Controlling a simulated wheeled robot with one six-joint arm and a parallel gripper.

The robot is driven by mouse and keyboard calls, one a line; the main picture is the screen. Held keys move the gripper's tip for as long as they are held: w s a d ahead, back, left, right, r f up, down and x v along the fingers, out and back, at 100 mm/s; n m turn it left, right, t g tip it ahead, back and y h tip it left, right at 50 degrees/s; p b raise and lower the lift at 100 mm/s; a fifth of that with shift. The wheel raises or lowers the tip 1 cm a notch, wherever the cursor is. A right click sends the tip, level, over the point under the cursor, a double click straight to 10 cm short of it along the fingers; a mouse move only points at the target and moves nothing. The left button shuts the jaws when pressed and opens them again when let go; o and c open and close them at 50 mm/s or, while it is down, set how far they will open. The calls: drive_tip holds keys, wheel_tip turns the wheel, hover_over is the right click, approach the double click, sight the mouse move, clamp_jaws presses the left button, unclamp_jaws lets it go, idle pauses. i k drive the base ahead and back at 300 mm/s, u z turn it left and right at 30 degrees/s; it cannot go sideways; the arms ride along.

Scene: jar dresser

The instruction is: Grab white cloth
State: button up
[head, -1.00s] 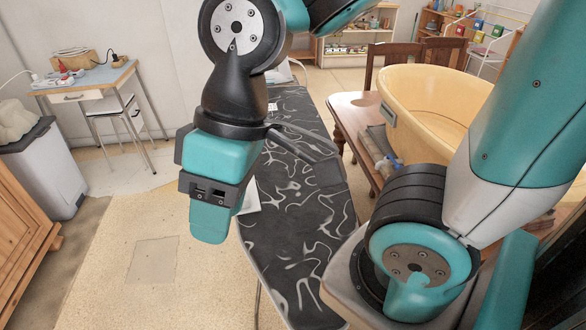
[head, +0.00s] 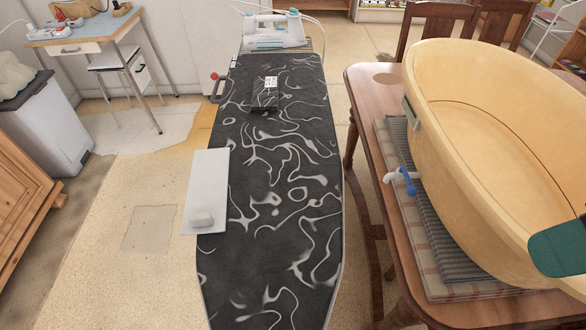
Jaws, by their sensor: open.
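A flat white rectangular piece that looks like the white cloth (head: 208,180) lies at the left edge of the ironing board (head: 285,205) in the head view. Part of it sticks out past the board's edge. My gripper's fingers are not in view.
An iron (head: 274,30) stands at the board's far end, with a small black box (head: 265,93) nearer. A yellow tub (head: 495,150) stands on a wooden table (head: 365,85) at right. A bin (head: 50,130) and a wooden cabinet (head: 20,190) stand left. The floor left of the board is clear.

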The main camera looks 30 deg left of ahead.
sight(206, 204)
drive_tip(key=z, duration=0.35)
drive_tip(key=k, duration=0.65)
drive_tip(key=u, duration=2)
drive_tip(key=i, duration=0.5)
